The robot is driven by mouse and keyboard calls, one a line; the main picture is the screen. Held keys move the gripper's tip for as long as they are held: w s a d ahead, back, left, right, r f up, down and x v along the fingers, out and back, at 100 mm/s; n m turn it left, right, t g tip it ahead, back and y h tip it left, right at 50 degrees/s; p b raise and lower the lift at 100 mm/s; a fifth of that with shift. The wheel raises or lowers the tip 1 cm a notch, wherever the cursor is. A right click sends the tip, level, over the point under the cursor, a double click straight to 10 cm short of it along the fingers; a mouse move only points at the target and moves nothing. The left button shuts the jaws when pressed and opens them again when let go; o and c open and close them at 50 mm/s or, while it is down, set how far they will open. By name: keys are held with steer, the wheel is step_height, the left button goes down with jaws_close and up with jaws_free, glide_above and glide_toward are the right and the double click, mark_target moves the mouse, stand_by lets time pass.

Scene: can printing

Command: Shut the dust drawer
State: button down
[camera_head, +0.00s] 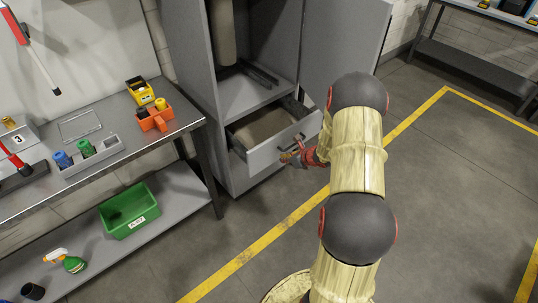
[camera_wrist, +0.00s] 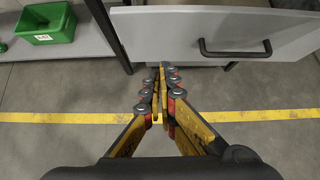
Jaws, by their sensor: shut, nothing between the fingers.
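The dust drawer (camera_head: 283,148) is the grey drawer low in the open grey cabinet, and it is pulled part way out with brownish dust inside. Its front also shows in the wrist view (camera_wrist: 165,38), with a dark bar handle (camera_wrist: 235,52) right of the fingertips. My gripper (camera_head: 291,156) is at the drawer front near the handle. In the wrist view my gripper (camera_wrist: 160,68) is shut and empty, its fingertips pointing at the lower part of the drawer front. I cannot tell whether they touch it.
The cabinet door (camera_head: 343,45) stands open above and right of the drawer. A workbench (camera_head: 180,120) with small bins stands at the left, a green bin (camera_head: 129,211) on its lower shelf. The floor in front, crossed by a yellow line (camera_head: 255,246), is clear.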

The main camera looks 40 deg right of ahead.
steer(key=b, duration=0.3)
glide_toward(263, 156)
step_height(263, 156, down, 4)
steer(key=shift+w+r+b, duration=0.15)
steer(key=shift+w, duration=0.65)
steer(key=shift+w+r+b, duration=0.1)
steer(key=shift+w+b, duration=0.05)
steer(key=shift+w, duration=0.65)
steer(key=shift+w+a, duration=0.1)
